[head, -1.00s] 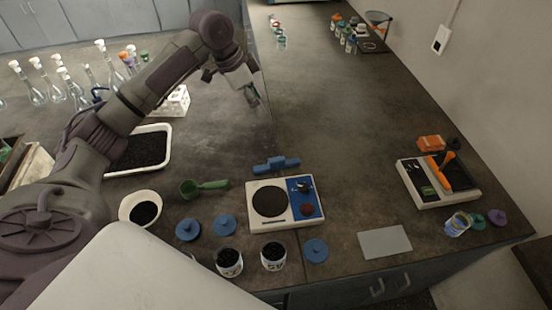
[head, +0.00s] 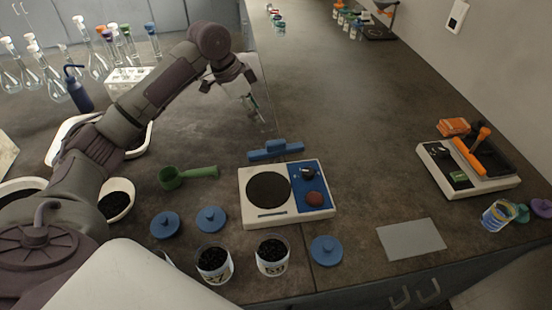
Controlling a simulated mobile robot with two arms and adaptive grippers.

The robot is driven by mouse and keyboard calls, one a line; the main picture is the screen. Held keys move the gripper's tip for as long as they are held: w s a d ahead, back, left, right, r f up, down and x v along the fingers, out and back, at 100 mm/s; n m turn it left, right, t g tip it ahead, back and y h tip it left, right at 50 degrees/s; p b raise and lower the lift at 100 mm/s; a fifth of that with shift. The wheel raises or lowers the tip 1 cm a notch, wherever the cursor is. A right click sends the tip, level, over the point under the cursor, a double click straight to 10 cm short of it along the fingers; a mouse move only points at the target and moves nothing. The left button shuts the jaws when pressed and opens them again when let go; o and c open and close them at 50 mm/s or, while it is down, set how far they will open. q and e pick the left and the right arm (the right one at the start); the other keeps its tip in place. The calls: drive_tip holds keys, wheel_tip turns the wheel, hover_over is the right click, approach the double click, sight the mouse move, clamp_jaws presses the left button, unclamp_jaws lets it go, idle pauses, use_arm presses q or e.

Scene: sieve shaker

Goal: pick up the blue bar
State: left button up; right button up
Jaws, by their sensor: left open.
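The blue bar (head: 275,150) lies on the dark bench just behind the white and blue shaker base, with a raised block at its middle. My left gripper (head: 254,106) hangs above the bench, behind the bar and a little to its left in the picture. It is open and empty, with its fingers pointing down, and it is apart from the bar. My right gripper is not in view.
The shaker base (head: 250,212) stands right in front of the bar. A green scoop (head: 188,176) lies left of it. Blue lids (head: 327,250) and cups of black grains (head: 271,257) stand in front. The bench right of the bar is clear.

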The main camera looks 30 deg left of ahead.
sight(275, 142)
use_arm(q)
drive_tip(key=x, duration=0.8)
drive_tip(key=shift+d+f, duration=0.1)
drive_tip(key=shift+f, duration=0.2)
drive_tip(key=shift+p+x, duration=0.45)
drive_tip(key=shift+x, duration=2.2)
drive_tip(key=shift+w+d+r, duration=0.1)
drive_tip(key=shift+w+r, duration=0.05)
clamp_jaws()
